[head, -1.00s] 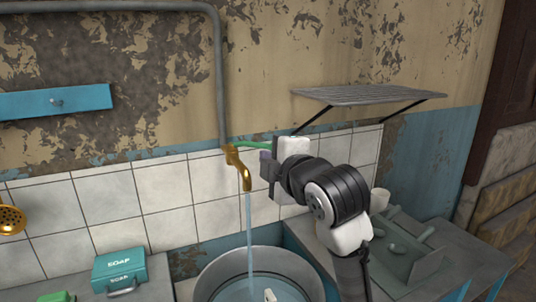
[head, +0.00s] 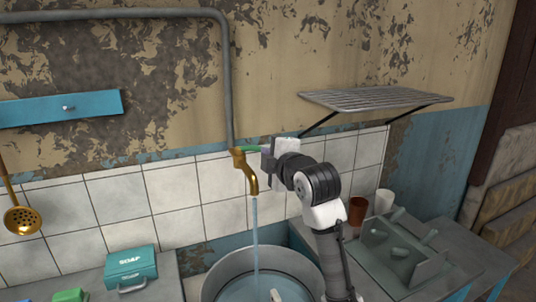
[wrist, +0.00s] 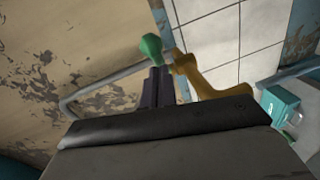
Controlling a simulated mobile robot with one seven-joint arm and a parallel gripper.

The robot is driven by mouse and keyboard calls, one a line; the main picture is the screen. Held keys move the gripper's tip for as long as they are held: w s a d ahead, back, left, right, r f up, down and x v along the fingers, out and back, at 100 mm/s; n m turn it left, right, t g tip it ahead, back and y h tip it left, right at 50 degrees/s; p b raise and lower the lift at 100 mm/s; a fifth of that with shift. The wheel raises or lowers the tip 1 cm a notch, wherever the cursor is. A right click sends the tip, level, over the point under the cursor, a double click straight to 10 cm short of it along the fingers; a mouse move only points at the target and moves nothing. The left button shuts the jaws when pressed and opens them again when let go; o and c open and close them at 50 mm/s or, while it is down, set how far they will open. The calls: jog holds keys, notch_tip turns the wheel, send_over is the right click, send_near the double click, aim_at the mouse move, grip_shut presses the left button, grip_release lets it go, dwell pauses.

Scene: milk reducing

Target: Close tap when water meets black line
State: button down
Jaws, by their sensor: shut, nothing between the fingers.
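The brass tap (head: 248,172) juts from the wall pipe, and its green handle (head: 252,149) is at its top. A stream of water (head: 255,230) runs from the spout into a large grey metal vessel (head: 222,272). Water (head: 250,289) shows inside it. I cannot make out a black line; the near part of the vessel is cut off by the frame. My gripper (head: 266,150) is shut and empty beside the handle, just right of the tap. In the wrist view the closed fingertips (wrist: 157,76) are close to the handle's green end (wrist: 151,47); contact is unclear.
A wire shelf (head: 375,97) sticks out above and right of my arm. A dish rack (head: 400,250), a brown cup (head: 357,210) and a white cup (head: 384,201) stand at the right. A teal soap box (head: 131,268) is on the left counter. A pale object (head: 275,296) is in the vessel.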

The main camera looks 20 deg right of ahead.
jog(key=d+n+y, duration=0.1)
jog(key=w+d+n+y+b, duration=0.1)
jog(key=y, duration=0.1)
jog(key=w+d+n+g+y+b, duration=0.1)
jog(key=y, duration=0.1)
jog(key=shift+n, duration=0.4)
jog(key=shift+w+d+y+b, duration=0.4)
jog(key=shift+w+b, duration=0.1)
jog(key=shift+w, duration=0.05)
jog(key=shift+a, duration=0.1)
